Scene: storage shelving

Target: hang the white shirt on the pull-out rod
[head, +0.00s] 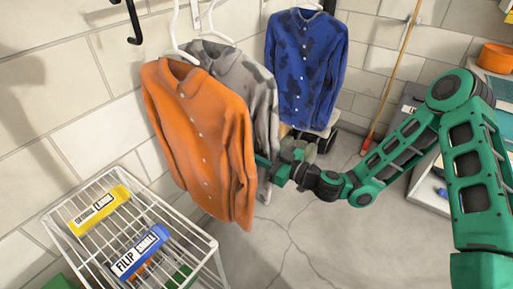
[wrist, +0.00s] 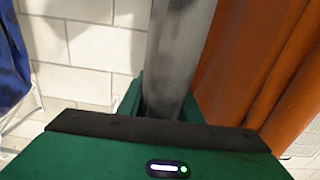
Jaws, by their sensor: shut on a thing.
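No plainly white shirt shows; the palest is a light grey shirt (head: 243,75) with darker patches, on a white hanger (head: 222,27). It hangs upright behind an orange shirt (head: 200,128), which hides much of it. My gripper (head: 266,169) is at the lower right part of the grey shirt, partly hidden by the orange one. In the wrist view the grey cloth (wrist: 180,50) runs down between the jaws, and my gripper (wrist: 160,110) is shut on it. The pull-out rod cannot be made out clearly; the hanger tops reach the upper picture edge.
A blue shirt (head: 306,70) hangs further back. A broom (head: 390,80) leans at the back right, near an orange bowl (head: 495,58). The middle floor is clear.

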